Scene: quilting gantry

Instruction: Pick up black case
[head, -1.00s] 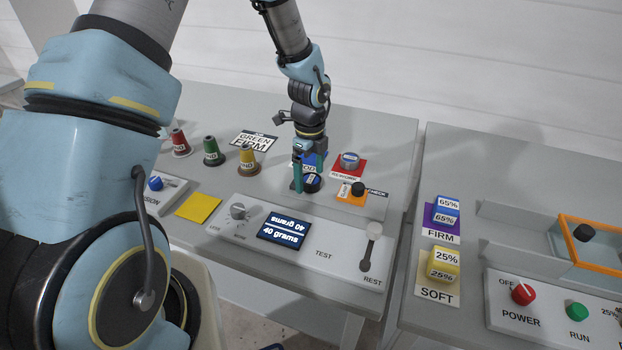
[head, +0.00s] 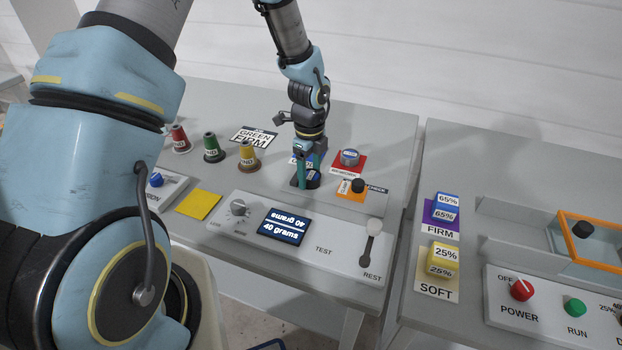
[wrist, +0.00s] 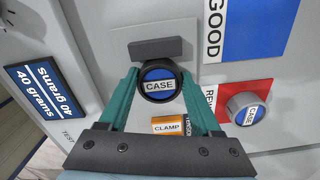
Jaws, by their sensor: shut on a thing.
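The black case (wrist: 160,84) is a round black piece with a blue and white CASE label, between the teal fingers of my gripper (wrist: 160,78) in the wrist view. The fingers are shut on its sides. In the head view my gripper (head: 304,180) points down at the table's middle and hides most of the case. I cannot tell whether the case is clear of the table.
A silver case (wrist: 245,109) sits on a red card to the right. An orange CLAMP card (wrist: 176,126) with a black knob (head: 358,185) is close by. Thread cones (head: 212,148) stand at left. The control panel (head: 325,268) with its screen (head: 284,227) lies in front.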

